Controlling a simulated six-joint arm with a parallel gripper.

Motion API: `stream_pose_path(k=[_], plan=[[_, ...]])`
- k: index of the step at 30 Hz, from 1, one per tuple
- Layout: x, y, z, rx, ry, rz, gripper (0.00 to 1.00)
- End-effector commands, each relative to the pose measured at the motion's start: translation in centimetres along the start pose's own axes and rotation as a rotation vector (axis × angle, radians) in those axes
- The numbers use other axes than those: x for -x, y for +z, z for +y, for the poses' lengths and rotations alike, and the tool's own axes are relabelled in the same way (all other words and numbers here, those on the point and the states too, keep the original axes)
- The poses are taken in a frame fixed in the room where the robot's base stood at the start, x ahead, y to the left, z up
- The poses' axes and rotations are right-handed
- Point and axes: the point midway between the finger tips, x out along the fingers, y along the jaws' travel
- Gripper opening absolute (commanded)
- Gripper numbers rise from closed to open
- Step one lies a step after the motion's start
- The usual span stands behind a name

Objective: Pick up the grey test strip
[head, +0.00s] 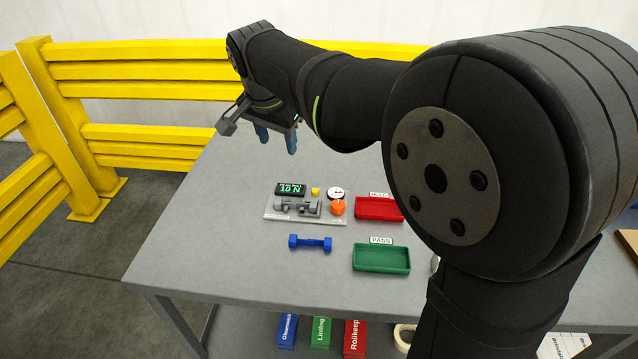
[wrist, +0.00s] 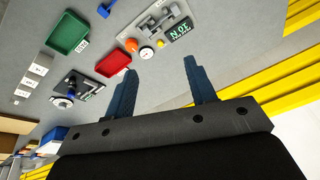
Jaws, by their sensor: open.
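My gripper (head: 277,137) is open and empty, held above the far part of the grey table. In the wrist view its two blue fingers (wrist: 160,68) stand wide apart with only bare table between them. I cannot make out a separate grey test strip in either view. A test device (head: 275,213) sits mid-table, with grey clamp-like parts (head: 298,207), an orange knob (head: 338,208), a round dial, a yellow button and a dark green-lettered display. It also shows in the wrist view, with its display (wrist: 180,31) ahead of the fingers. My gripper touches none of it.
A blue dumbbell-shaped piece (head: 310,242) lies in front of the device. A red tray (head: 379,209) and a green tray (head: 381,258) stand to its right. Another instrument (wrist: 66,97) and grey blocks (wrist: 31,80) show in the wrist view. Yellow rails (head: 150,70) stand behind the table.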

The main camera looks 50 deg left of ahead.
Motion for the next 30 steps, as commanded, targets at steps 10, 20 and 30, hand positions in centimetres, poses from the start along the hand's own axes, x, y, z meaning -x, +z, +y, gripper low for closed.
stream_pose_path(k=[10, 20, 30], plan=[[-7.9, -3.5, -4.0, -0.803, 0.154, -0.151, 0.51], [-11.8, -4.6, -5.3, -1.181, 0.26, -0.192, 0.51], [-17.4, -2.9, -4.7, -1.193, 0.27, -0.194, 0.51]])
